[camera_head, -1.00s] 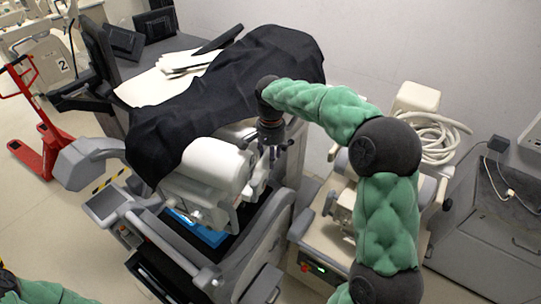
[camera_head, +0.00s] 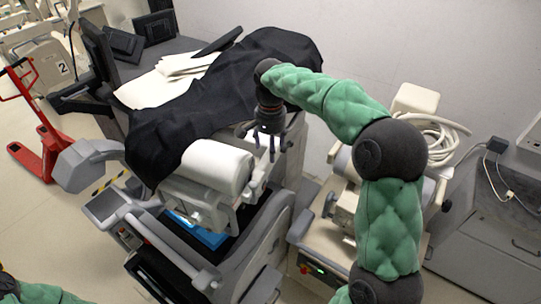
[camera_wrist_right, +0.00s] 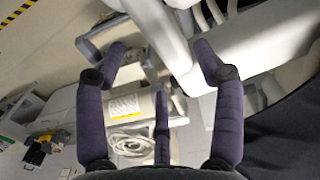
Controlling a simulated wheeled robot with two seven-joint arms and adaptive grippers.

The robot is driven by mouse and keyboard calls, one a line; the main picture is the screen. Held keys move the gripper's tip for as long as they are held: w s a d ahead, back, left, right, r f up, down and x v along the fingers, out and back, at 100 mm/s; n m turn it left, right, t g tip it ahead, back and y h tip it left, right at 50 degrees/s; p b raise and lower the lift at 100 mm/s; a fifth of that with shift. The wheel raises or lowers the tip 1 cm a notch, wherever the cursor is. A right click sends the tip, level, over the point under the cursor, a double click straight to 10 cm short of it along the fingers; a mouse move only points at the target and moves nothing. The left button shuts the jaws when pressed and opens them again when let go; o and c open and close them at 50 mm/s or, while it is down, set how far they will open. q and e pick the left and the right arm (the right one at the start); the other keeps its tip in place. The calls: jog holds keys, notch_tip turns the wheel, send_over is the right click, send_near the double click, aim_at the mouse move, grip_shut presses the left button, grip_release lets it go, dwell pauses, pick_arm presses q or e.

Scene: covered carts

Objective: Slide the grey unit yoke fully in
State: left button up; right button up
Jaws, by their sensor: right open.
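The grey unit is the cart under the black cover (camera_head: 205,105). At its front a pale yoke-like assembly (camera_head: 195,195) carries a white cylinder (camera_head: 217,165); I cannot tell exactly which part is the yoke. My right gripper (camera_head: 270,155) hangs fingers-down just right of the cylinder's end, beside the pale bracket there. In the wrist view the right gripper (camera_wrist_right: 160,65) has its fingers spread with nothing held between them; a pale bar (camera_wrist_right: 160,32) lies beyond the fingertips. Contact cannot be told. Only part of my left arm shows at the lower left; its gripper is out of view.
A grey side rail (camera_head: 265,235) and blue tray (camera_head: 200,232) lie below the cylinder. A beige cart (camera_head: 325,240) with coiled white hose (camera_head: 435,135) stands to the right. The dark cover also fills the wrist view's lower right (camera_wrist_right: 290,135). A red pallet jack (camera_head: 40,150) stands far left.

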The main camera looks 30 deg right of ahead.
notch_tip(320, 180, up, 7)
dwell(0.3)
jog(key=shift+f, duration=0.1)
jog(key=shift+s, duration=0.1)
dwell(0.3)
